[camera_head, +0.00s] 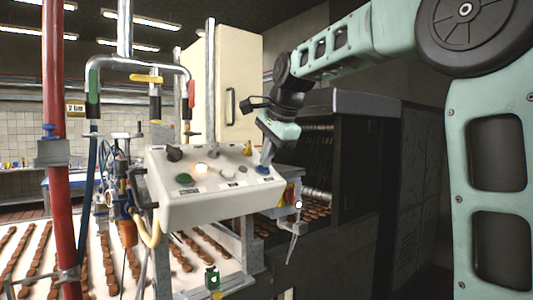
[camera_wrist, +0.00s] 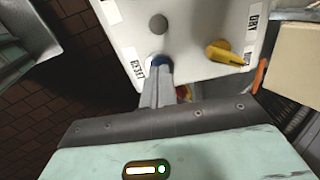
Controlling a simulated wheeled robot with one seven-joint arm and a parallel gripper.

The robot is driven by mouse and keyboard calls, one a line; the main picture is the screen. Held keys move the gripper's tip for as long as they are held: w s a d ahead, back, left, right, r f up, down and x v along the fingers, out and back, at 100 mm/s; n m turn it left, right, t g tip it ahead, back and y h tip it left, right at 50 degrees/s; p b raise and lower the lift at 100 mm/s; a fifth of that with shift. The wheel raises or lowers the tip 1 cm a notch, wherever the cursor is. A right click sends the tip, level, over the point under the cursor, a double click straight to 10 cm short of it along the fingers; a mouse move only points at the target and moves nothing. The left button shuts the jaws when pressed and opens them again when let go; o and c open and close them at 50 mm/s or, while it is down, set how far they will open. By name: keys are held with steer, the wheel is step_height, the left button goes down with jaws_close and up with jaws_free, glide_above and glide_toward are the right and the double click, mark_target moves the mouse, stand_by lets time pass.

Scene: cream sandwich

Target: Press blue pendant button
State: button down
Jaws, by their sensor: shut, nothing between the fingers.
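The white pendant control box (camera_head: 215,202) hangs on a vertical pole in the middle of the head view. Its blue button (camera_head: 262,170) is at the right end of the panel face. My gripper (camera_head: 265,159) is shut and empty, with its fingertips pointing down at the blue button. In the wrist view, the shut fingertips (camera_wrist: 158,71) overlap the blue button (camera_wrist: 160,59) beside a printed label, hiding part of it. They look at or very close to it; I cannot tell whether they touch or press it.
The panel also carries a green button (camera_head: 184,178), a lit button (camera_head: 201,168), a black knob (camera_head: 174,155) and a yellow switch (camera_head: 247,148), which shows in the wrist view (camera_wrist: 224,53). A red pole (camera_head: 57,110) stands left. A dark machine (camera_head: 345,150) stands right.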

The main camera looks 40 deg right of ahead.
steer(key=shift+w+f, duration=0.15)
steer(key=shift+f, duration=0.15)
